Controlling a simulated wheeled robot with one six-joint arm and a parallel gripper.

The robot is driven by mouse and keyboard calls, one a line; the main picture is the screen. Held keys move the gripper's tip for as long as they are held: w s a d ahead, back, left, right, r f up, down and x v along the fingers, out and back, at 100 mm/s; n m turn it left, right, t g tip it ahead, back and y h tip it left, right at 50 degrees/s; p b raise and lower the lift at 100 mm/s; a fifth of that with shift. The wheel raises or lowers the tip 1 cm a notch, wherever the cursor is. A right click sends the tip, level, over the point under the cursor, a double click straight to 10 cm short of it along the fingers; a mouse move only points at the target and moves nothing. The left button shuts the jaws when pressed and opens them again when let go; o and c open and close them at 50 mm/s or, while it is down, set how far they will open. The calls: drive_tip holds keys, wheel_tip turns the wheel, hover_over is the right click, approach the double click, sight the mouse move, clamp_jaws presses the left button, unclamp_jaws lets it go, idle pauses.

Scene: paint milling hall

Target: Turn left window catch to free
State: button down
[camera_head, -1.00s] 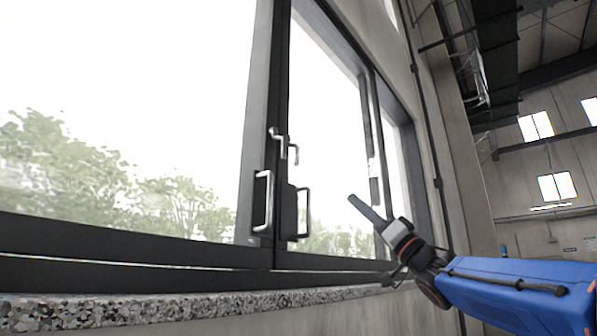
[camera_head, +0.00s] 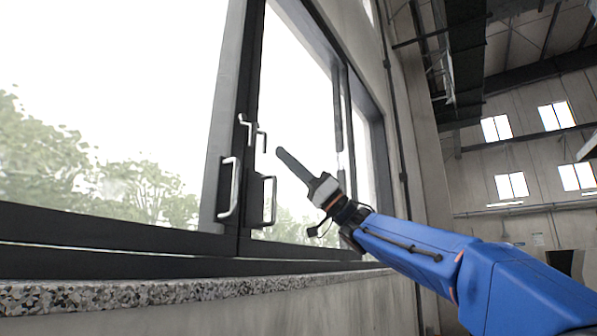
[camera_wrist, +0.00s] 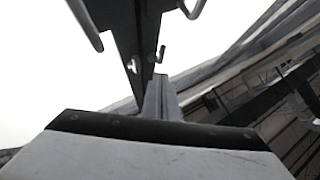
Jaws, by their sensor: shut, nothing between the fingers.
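The left window catch (camera_head: 245,128) is a small silvery bent lever high on the dark middle frame in the head view. A similar right catch (camera_head: 262,138) sits just beside it. My gripper (camera_head: 280,152) is shut and empty, its slim fingers pointing up and left. In the picture its tips are a little right of and below the right catch, apparently without contact. In the wrist view the fingers (camera_wrist: 160,97) point towards two small catches on the dark frame; I cannot tell there which is the left one.
A left pull handle (camera_head: 230,188) and a right pull handle (camera_head: 269,202) stand out from the frame below the catches. A speckled stone sill (camera_head: 150,292) runs under the window. The hall with high windows opens at the right.

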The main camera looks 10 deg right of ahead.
drive_tip(key=shift+w+a+r, duration=0.1)
drive_tip(key=shift+a+r, duration=0.05)
drive_tip(key=shift+a, duration=0.7)
drive_tip(key=shift+w+a+r, duration=0.1)
drive_tip(key=shift+a+r, duration=0.1)
drive_tip(key=shift+a, duration=0.6)
drive_tip(key=shift+a+r, duration=0.15)
drive_tip(key=shift+a, duration=0.7)
drive_tip(key=shift+t, duration=0.3)
